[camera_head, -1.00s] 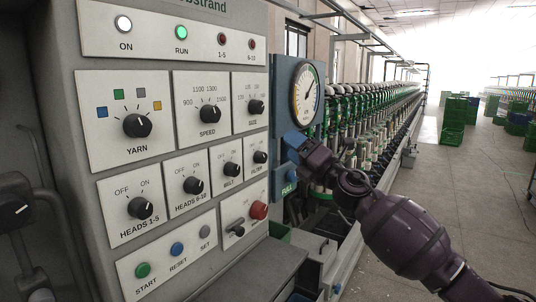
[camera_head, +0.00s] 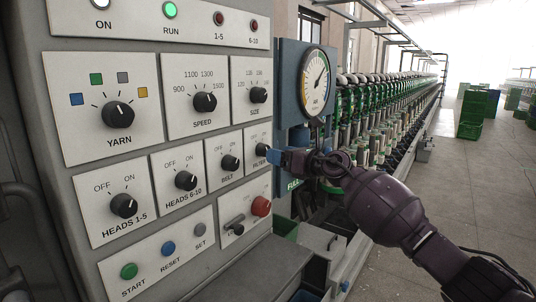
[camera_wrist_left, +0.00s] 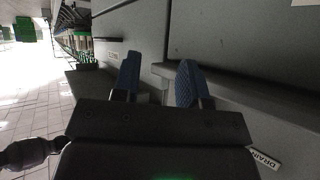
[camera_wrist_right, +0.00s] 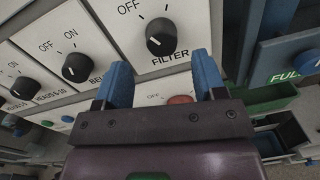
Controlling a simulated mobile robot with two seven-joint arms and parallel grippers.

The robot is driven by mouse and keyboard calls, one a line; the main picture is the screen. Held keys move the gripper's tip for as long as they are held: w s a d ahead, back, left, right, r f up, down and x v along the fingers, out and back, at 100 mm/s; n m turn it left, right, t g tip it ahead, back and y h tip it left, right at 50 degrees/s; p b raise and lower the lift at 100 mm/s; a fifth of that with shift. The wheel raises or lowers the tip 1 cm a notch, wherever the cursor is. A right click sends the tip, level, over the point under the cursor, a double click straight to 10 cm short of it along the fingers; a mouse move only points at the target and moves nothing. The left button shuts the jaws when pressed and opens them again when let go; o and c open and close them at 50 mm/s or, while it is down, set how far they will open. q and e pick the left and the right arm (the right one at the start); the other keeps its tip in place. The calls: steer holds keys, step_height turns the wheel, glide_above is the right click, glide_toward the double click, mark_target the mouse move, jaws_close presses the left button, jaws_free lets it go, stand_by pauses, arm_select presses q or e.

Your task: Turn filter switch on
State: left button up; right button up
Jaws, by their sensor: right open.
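The filter switch is a black round knob (camera_wrist_right: 160,37) above the word FILTER in the right wrist view. In the head view the filter knob (camera_head: 261,149) sits at the right end of a row of knobs on the grey panel. My right gripper (camera_wrist_right: 162,78) is open and empty, its blue fingers apart and just short of the knob in the right wrist view. In the head view my right gripper (camera_head: 273,156) is right beside the knob and partly covers its label. My left gripper (camera_wrist_left: 158,80) has its fingers apart with nothing between them.
The belt knob (camera_head: 230,162) is left of the filter knob. A red button (camera_head: 261,206) is below. A pressure gauge (camera_head: 314,81) on a blue plate stands close to the right. The grey machine body (camera_wrist_left: 240,45) is near my left gripper.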

mark_target(264, 150)
steer(key=b+x, duration=0.1)
steer(key=x, duration=0.4)
steer(key=shift+d, duration=0.1)
steer(key=shift+c, duration=0.4)
steer(key=c, duration=0.8)
steer(key=shift+m+g+p, duration=0.4)
steer(key=shift+m+p, duration=4.6)
steer(key=shift+m, duration=0.8)
steer(key=shift+c, duration=0.2)
